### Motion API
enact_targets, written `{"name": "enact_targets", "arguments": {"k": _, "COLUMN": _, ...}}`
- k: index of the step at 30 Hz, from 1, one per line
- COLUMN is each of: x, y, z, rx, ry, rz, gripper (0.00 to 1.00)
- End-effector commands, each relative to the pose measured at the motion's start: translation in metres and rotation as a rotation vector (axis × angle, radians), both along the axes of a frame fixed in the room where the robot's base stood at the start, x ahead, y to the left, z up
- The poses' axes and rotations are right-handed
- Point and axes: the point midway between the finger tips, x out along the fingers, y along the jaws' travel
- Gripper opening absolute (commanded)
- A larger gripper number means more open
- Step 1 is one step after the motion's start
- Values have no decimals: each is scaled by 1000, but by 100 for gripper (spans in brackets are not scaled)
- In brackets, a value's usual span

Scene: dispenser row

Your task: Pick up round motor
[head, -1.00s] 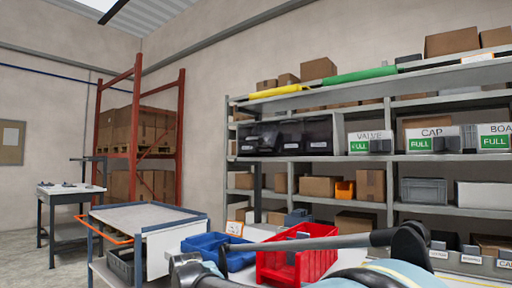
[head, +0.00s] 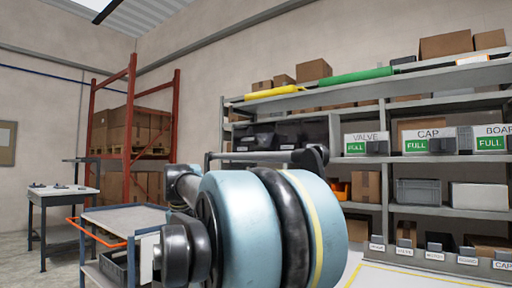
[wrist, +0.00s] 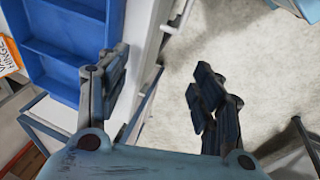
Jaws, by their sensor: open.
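No round motor can be made out in either view. My gripper (wrist: 160,82) is open in the wrist view, with its two dark fingers apart and nothing between them. Below it are a pale table edge and the grey floor. A blue divided bin (wrist: 65,60) lies at the upper left of the wrist view, beside the left finger; the part of it in view looks empty. In the head view my arm's large blue joints fill the middle and hide the work table's bins; my gripper cannot be made out there.
An orange-and-white label card (wrist: 10,58) reading HINGE is at the wrist view's left edge. In the head view, a grey shelf rack (head: 372,205) with labelled bins stands behind my arm. A trolley (head: 105,222) with an orange handle stands left. Open floor shows under my gripper.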

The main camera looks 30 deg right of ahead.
Motion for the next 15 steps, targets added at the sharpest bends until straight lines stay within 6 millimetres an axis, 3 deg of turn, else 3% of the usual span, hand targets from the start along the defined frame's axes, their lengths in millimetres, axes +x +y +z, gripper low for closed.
{"name": "enact_targets", "arguments": {"k": 1, "x": 17, "y": -11, "z": 33, "rx": -35, "ry": 3, "rz": 46, "gripper": 60}}
{"name": "enact_targets", "arguments": {"k": 3, "x": 36, "y": -27, "z": 75, "rx": -89, "ry": 10, "rz": 121, "gripper": 60}}
{"name": "enact_targets", "arguments": {"k": 9, "x": 83, "y": -73, "z": 186, "rx": -248, "ry": 51, "rz": 334, "gripper": 60}}
{"name": "enact_targets", "arguments": {"k": 15, "x": 117, "y": -121, "z": 288, "rx": -404, "ry": 123, "rz": 545, "gripper": 60}}
